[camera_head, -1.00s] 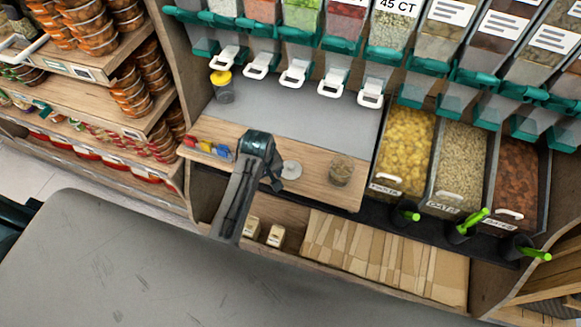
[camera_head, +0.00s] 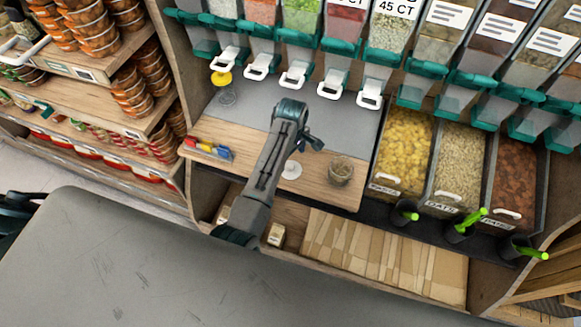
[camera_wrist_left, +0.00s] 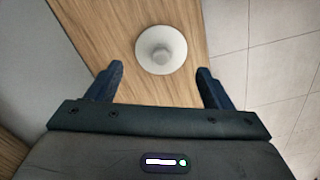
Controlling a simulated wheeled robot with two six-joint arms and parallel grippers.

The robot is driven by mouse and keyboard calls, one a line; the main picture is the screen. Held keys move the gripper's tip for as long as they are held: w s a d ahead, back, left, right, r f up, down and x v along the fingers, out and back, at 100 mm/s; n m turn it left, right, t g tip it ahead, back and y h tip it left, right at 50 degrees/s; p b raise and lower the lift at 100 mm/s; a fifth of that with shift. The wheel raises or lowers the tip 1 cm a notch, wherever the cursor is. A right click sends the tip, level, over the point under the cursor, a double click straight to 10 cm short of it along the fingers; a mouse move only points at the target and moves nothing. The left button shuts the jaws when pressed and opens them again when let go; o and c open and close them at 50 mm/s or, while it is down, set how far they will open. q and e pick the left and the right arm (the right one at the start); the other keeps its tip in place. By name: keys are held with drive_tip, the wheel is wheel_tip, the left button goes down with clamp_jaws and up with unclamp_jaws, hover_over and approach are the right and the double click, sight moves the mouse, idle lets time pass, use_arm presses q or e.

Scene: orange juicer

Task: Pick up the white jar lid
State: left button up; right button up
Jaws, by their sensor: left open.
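The white jar lid (camera_head: 291,170) lies flat on the wooden counter strip, just right of my left forearm in the head view. In the left wrist view the lid (camera_wrist_left: 161,50) is a round white disc with a raised knob, seen beyond and between my fingertips. My left gripper (camera_wrist_left: 160,70) is open and empty, with its two dark fingers apart. In the head view the left gripper (camera_head: 316,142) is small and partly hidden by its wrist, above the lid in the picture. A glass jar (camera_head: 341,171) stands to the right of the lid. My right gripper is not in view.
Red, yellow and blue items (camera_head: 208,149) lie at the counter's left end. A clear container with a yellow top (camera_head: 224,86) stands behind. Dispensers with white handles (camera_head: 332,82) line the back. Food bins (camera_head: 402,150) stand at right. The grey surface behind the wood is mostly clear.

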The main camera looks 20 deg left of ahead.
sight(290, 166)
use_arm(q)
wheel_tip(290, 166, down, 4)
drive_tip(key=shift+s+a+f+p, duration=0.1)
drive_tip(key=shift+p, duration=0.7)
drive_tip(key=shift+f, duration=0.6)
drive_tip(key=c, duration=0.9)
drive_tip(key=shift+s, duration=0.15)
clamp_jaws()
